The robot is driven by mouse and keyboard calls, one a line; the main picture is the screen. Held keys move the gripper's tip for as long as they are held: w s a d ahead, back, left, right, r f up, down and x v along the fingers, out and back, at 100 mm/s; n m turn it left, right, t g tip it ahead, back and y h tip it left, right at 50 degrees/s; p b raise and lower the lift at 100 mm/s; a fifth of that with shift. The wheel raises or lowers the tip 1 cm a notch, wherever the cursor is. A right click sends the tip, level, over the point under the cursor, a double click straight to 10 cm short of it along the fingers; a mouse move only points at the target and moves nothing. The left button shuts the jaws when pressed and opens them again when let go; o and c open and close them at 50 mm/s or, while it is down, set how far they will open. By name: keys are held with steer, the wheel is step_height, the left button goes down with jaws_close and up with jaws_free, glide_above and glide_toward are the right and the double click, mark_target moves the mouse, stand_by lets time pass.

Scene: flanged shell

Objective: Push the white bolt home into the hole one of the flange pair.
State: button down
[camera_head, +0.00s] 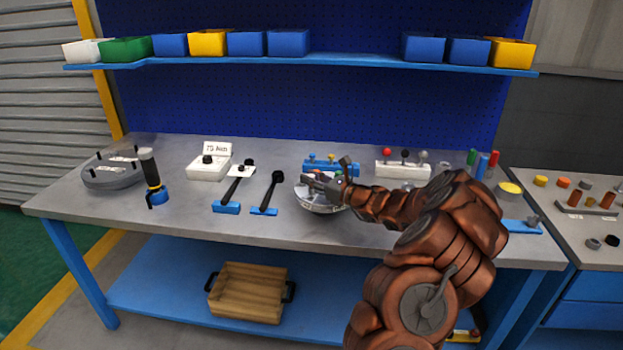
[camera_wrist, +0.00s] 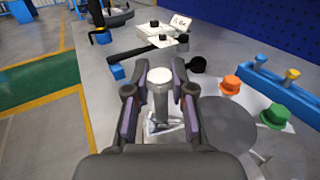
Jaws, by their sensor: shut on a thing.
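The white bolt (camera_wrist: 160,88) stands upright between the two dark finger pads of my gripper (camera_wrist: 159,112) in the wrist view; my gripper is shut on it. The flange pair (camera_head: 318,205) is a round, light grey part on the bench, under my gripper (camera_head: 338,186) in the head view. Its grey top (camera_wrist: 225,125) shows to the right of the fingers in the wrist view. An orange bolt (camera_wrist: 230,85) and a green bolt (camera_wrist: 274,116) stand on it. The bolt's lower end and hole one are hidden by the fingers, so I cannot tell how deep the bolt sits.
A blue rack (camera_head: 331,166) with small pegs stands just behind the flange, and a white rack (camera_head: 403,170) is to its right. Black-handled tools (camera_head: 268,193) lie to the left. The front bench strip (camera_head: 250,233) is clear.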

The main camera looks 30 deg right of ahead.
mark_target(312, 195)
steer(key=shift+f+b, duration=1)
steer(key=shift+f, duration=1.3)
steer(key=c, duration=0.9)
jaws_free()
steer(key=shift+f, duration=0.1)
steer(key=shift+s, duration=0.1)
steer(key=v, duration=1.2)
